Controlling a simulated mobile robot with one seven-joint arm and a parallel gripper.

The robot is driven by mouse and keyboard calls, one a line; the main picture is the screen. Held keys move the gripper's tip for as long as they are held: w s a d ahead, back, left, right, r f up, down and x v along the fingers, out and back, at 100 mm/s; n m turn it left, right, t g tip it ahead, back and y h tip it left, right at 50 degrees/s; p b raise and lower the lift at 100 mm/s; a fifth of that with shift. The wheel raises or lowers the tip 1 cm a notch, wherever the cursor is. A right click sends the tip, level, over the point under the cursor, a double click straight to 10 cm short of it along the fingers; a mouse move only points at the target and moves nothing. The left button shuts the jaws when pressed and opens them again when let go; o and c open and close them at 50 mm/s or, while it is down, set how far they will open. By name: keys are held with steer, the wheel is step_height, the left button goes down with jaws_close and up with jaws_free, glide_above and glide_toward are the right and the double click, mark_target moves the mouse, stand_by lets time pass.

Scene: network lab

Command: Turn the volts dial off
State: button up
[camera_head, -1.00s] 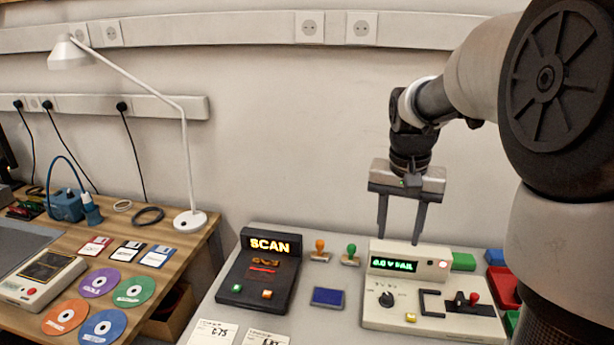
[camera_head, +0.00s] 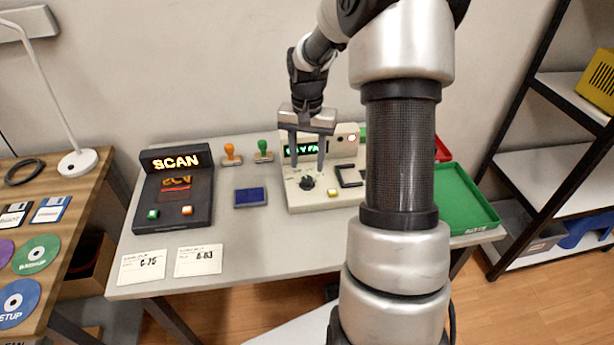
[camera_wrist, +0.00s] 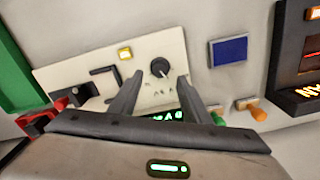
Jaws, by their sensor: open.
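The volts dial (camera_head: 306,183) is a round black knob on the front panel of a cream tester (camera_head: 324,205) with a green lit display. My gripper (camera_head: 306,172) is open and empty. Its two fingers point down in front of the tester's display, above the dial. In the wrist view my gripper (camera_wrist: 161,78) has its fingers on both sides of the dial's line. I cannot tell whether they touch the panel.
A black SCAN box (camera_head: 174,190), a blue pad (camera_head: 250,196) and two stamps stand to the left. A green tray (camera_head: 465,200) is at right.

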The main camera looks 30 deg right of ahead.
mark_target(307, 179)
step_height(307, 179, down, 5)
steer(key=shift+f+b, duration=0.2)
steer(key=shift+b, duration=0.15)
steer(key=c, duration=1)
steer(key=shift+c, duration=0.2)
steer(key=shift+r+n, duration=0.1)
steer(key=shift+n, duration=0.2)
steer(key=n+p, duration=0.2)
steer(key=n, duration=0.1)
steer(key=shift+r, duration=0.1)
steer(key=shift+n+p, duration=1.1)
steer(key=shift+n, duration=1.6)
